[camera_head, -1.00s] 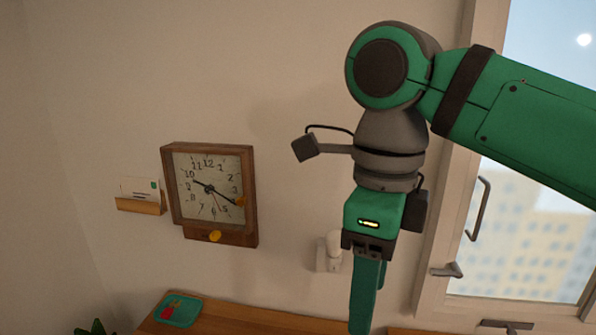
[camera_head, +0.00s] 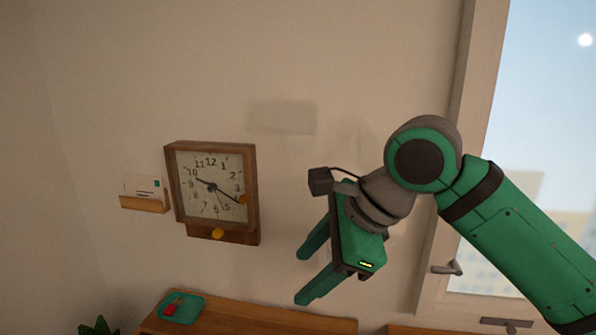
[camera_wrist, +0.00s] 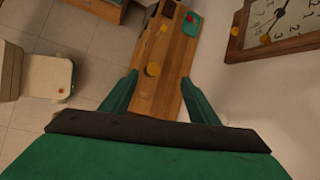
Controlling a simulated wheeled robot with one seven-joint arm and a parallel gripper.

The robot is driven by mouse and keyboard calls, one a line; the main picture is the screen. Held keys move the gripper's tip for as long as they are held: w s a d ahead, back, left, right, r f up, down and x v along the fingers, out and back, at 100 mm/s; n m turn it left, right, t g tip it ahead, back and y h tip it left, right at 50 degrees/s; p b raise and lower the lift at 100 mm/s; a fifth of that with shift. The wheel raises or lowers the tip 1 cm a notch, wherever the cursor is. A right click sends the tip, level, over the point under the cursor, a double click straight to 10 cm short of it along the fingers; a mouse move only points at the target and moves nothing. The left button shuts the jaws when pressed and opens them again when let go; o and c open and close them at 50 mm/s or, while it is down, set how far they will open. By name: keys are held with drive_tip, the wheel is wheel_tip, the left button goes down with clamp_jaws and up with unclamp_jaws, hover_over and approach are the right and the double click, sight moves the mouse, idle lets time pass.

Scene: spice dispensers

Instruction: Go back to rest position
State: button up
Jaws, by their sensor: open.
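My gripper (camera_head: 307,268) hangs in the air in front of the wall, to the right of the clock, with its two green fingers spread apart and nothing between them. In the wrist view the open fingers (camera_wrist: 160,92) frame part of the wooden counter below. My green and grey arm reaches in from the right side of the head view.
A wooden wall clock (camera_head: 212,192) hangs left of my gripper, and it also shows in the wrist view (camera_wrist: 270,25). A card holder (camera_head: 145,203) is beside it. The counter (camera_head: 255,318) below bears a teal tray (camera_head: 187,318). A window (camera_head: 520,150) is at the right.

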drive_tip(key=w+a+f+n+t+y, duration=0.5)
drive_tip(key=w+a+t+y, duration=0.35)
drive_tip(key=w, duration=0.25)
drive_tip(key=s+d+f+m+t+h, duration=0.1)
drive_tip(key=s+f+m+t+h, duration=0.2)
drive_tip(key=f, duration=0.8)
drive_tip(key=s+d+f+m+t+h, duration=0.15)
drive_tip(key=f+t+h, duration=0.4)
drive_tip(key=f, duration=0.65)
drive_tip(key=s+d+f+n+g+h, duration=0.1)
drive_tip(key=s+f+n+g+h, duration=0.35)
drive_tip(key=s+f, duration=1.1)
drive_tip(key=s+d+n+h, duration=0.1)
drive_tip(key=s+d+n, duration=0.2)
drive_tip(key=s+n, duration=0.9)
drive_tip(key=s, duration=0.9)
drive_tip(key=shift+s, duration=0.3)
drive_tip(key=shift+s+d+n+g, duration=0.1)
drive_tip(key=shift+s+n+g, duration=0.2)
drive_tip(key=shift+s, duration=0.1)
drive_tip(key=shift+c, duration=0.3)
